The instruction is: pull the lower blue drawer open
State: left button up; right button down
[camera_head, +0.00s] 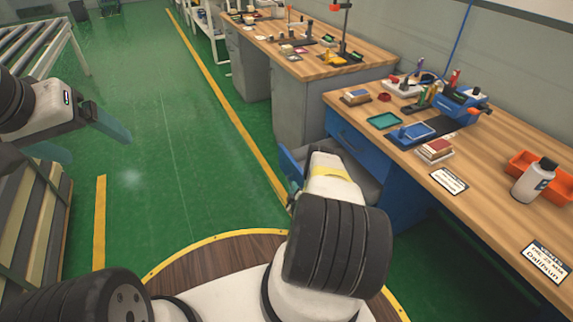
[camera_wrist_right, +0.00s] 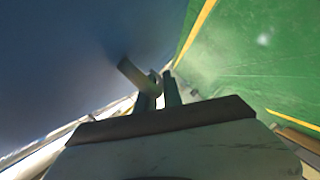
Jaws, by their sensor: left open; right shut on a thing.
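The lower blue drawer (camera_head: 291,165) stands partly out from the blue cabinet under the right-hand workbench. Its grey inside shows behind the blue front, partly hidden by my right arm. My right gripper (camera_head: 293,197) is at the outer side of this front, and its fingertips are mostly hidden in the head view. In the right wrist view my right gripper (camera_wrist_right: 160,93) is shut on the drawer handle (camera_wrist_right: 135,74), close to the blue drawer front (camera_wrist_right: 60,60). My left gripper (camera_head: 92,138) is open and empty, over the floor at the left, far from the drawer.
A slatted stack (camera_head: 35,220) stands at the left. Green floor (camera_head: 190,170) is clear between.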

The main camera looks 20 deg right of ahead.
jog(key=a, duration=0.8)
jog(key=shift+s, duration=0.4)
jog(key=c, duration=1.8)
grip_release()
jog(key=shift+d, duration=0.1)
jog(key=shift+o, duration=0.2)
jog(key=v, duration=0.7)
jog(key=shift+s, duration=0.3)
jog(key=shift+r, duration=0.1)
